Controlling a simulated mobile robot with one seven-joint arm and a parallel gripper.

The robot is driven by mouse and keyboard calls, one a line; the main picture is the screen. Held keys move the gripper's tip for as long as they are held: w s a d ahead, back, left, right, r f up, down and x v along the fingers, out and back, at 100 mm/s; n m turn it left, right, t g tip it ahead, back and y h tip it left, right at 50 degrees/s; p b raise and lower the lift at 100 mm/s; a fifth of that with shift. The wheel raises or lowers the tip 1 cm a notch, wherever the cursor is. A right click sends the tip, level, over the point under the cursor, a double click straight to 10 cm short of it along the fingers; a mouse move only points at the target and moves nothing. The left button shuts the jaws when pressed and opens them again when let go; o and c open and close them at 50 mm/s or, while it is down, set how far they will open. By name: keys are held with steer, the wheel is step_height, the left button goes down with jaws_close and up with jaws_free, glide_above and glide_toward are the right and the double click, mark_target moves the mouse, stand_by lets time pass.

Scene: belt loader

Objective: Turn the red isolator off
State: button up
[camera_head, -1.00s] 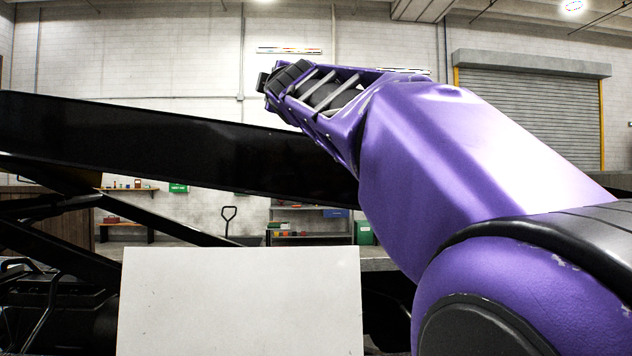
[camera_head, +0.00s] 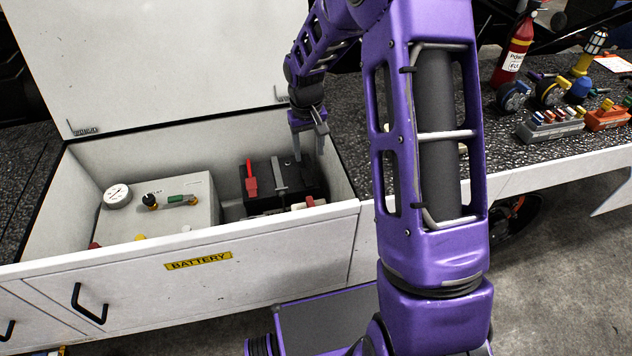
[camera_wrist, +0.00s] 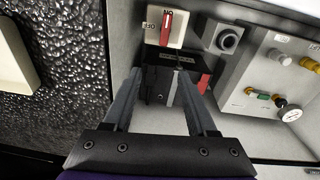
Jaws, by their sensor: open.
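The red isolator (camera_wrist: 167,28) is a red handle on a white plate at the top of the wrist view. Its handle lines up with the ON mark; the OFF mark is to its left. In the head view, a small red and white part (camera_head: 310,202) inside the box's front wall appears to be the isolator. My gripper (camera_head: 309,138) is open and empty, over the right part of the box. In the wrist view, my fingertips (camera_wrist: 158,75) point at the black battery area, below the isolator in the picture and apart from it.
The box front (camera_head: 200,285) is labelled BATTERY. The white lid (camera_head: 150,60) stands open behind.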

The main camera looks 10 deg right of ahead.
steer(key=s+f, duration=0.2)
steer(key=b, duration=0.2)
glide_toward(312, 203)
steer(key=shift+m+g, duration=0.3)
steer(key=shift+g, duration=0.1)
step_height(312, 203, down, 9)
steer(key=shift+s+r, duration=0.1)
jaws_close()
